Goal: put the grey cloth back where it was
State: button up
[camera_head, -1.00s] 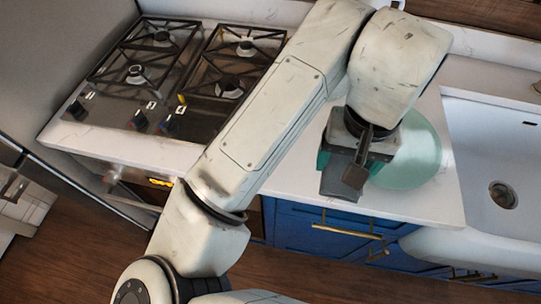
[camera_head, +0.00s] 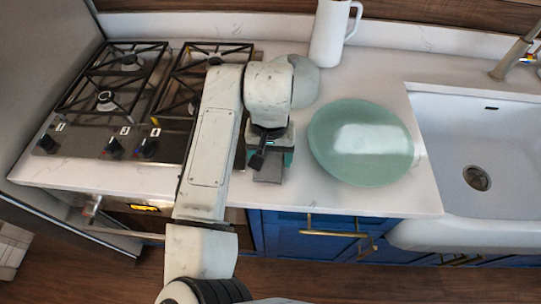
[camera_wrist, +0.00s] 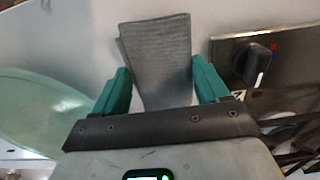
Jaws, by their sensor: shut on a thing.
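The grey cloth (camera_wrist: 158,45) is a folded, ribbed piece between the two green fingers of my gripper (camera_wrist: 163,82) in the wrist view. My gripper is shut on it, and the cloth sticks out past the fingertips. In the head view the cloth (camera_head: 268,174) shows as a small grey patch below my gripper (camera_head: 270,158), over the white counter between the stove and the green plate. I cannot tell whether the cloth touches the counter. My wrist hides part of it in the head view.
The green plate (camera_head: 361,143) lies on the counter to the right, apart from my gripper. The gas stove (camera_head: 128,100) is close on the left. A white jug (camera_head: 331,35) stands at the back. The sink (camera_head: 480,150) is at the right. Blue drawers (camera_head: 300,236) lie below the counter edge.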

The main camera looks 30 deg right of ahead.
aim_at(271, 157)
jog(key=shift+f, duration=0.7)
jog(key=shift+f, duration=0.15)
jog(key=o, duration=0.9)
notch_tip(271, 157, up, 12)
jog(key=shift+r+b, duration=0.2)
jog(key=shift+b, duration=0.35)
